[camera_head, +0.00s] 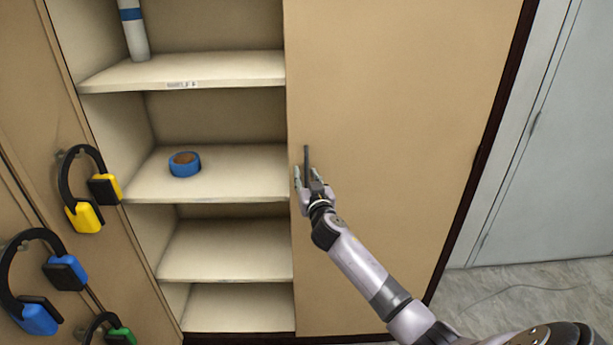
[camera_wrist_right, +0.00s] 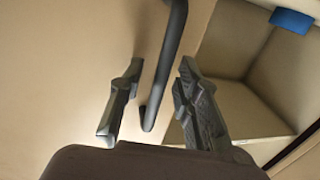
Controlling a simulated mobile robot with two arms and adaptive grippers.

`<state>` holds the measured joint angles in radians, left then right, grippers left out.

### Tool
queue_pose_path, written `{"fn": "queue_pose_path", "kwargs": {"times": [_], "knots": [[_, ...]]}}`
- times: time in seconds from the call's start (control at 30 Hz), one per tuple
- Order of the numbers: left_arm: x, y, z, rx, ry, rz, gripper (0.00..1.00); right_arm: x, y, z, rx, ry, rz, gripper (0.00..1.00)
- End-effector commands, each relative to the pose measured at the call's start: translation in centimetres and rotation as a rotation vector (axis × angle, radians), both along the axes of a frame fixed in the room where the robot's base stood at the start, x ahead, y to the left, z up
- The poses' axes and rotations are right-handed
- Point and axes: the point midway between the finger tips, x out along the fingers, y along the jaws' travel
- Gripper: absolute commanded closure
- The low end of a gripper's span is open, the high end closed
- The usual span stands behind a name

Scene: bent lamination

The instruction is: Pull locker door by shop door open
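The tan locker door (camera_head: 400,110) next to the grey shop door is closed, covering the right part of the locker. Its dark bar handle (camera_head: 306,153) stands upright near the door's left edge. My right gripper (camera_head: 307,175) is at the handle's lower part. In the right wrist view, the handle (camera_wrist_right: 168,65) runs between the two spread fingers of the gripper (camera_wrist_right: 160,75). Gaps show on both sides, so the fingers are open around the handle and not closed on it. My left gripper is not in view.
Left of the door are open shelves (camera_head: 215,262) with a blue tape roll (camera_head: 185,164) and a white-blue bottle (camera_head: 134,30). Earmuffs (camera_head: 84,217) hang on the left door. The grey shop door (camera_head: 535,140) stands right; a thin cable lies on the floor (camera_head: 530,290).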

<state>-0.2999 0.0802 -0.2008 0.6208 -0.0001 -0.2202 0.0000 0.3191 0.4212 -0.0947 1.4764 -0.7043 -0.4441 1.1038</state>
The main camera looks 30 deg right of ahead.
Motion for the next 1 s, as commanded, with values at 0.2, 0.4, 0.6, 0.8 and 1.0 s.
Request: {"fn": "queue_pose_path", "kwargs": {"times": [0.2,0.4,0.6,0.8,1.0], "knots": [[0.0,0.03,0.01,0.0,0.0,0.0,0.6,0.1,-0.02,0.01,-0.001,0.0,0.001,0.7],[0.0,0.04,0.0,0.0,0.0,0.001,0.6,0.09,-0.02,0.0,-0.001,0.0,0.001,0.79],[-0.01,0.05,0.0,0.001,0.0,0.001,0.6,0.08,-0.02,-0.01,-0.001,0.0,0.001,0.92],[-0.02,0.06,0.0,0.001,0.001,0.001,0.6,0.08,0.0,-0.01,-0.001,0.0,0.001,1.0],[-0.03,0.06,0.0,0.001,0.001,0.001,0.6,0.08,0.0,-0.02,-0.001,0.0,0.001,1.0]]}}
